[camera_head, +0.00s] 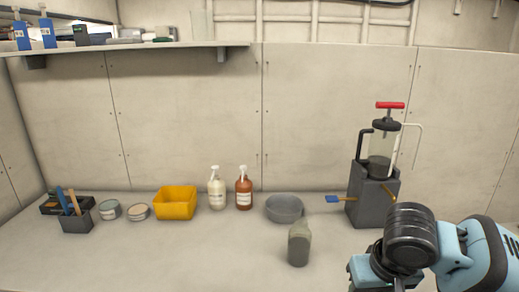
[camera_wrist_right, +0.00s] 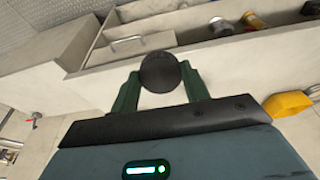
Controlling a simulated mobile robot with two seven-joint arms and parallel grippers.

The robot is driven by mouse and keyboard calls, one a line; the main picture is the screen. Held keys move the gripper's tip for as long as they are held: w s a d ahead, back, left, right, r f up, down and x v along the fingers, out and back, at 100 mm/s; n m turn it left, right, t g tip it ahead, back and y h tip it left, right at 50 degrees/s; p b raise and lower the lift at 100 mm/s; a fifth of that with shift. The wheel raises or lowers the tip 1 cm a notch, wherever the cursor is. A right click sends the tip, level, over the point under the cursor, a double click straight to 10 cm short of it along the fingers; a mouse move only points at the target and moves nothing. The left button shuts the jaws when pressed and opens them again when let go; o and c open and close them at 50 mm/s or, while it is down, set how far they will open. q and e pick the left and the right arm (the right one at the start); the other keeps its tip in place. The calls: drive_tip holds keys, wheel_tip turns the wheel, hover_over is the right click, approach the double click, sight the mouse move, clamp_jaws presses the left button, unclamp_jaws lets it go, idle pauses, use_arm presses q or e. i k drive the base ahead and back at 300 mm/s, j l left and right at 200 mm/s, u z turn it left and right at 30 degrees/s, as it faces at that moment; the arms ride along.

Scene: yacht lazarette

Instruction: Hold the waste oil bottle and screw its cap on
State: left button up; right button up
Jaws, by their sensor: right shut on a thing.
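The waste oil bottle (camera_head: 299,246), squat and grey-green, stands upright on the pale bench at the front, right of centre. Whether its mouth is open is too small to tell. A round black cap (camera_wrist_right: 161,73) shows in the right wrist view, between the green fingers of my right gripper (camera_wrist_right: 160,82), which is shut on it. In the head view my right arm comes in at the lower right, to the right of the bottle and apart from it; its fingers are out of frame there. My left gripper is in neither view.
Behind the bottle are a grey bowl (camera_head: 284,209), a brown pump bottle (camera_head: 244,192) and a white one (camera_head: 216,192). A hand pump with a red handle (camera_head: 390,105) stands on a dark box (camera_head: 375,204) at right. A yellow bin (camera_head: 175,203) sits left.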

sight(300, 236)
drive_tip(key=u, duration=0.35)
drive_tip(key=l+u, duration=0.6)
drive_tip(key=l, duration=0.15)
drive_tip(key=l+u, duration=0.2)
drive_tip(key=l, duration=1.1)
drive_tip(key=k+l, duration=0.15)
drive_tip(key=l, duration=0.35)
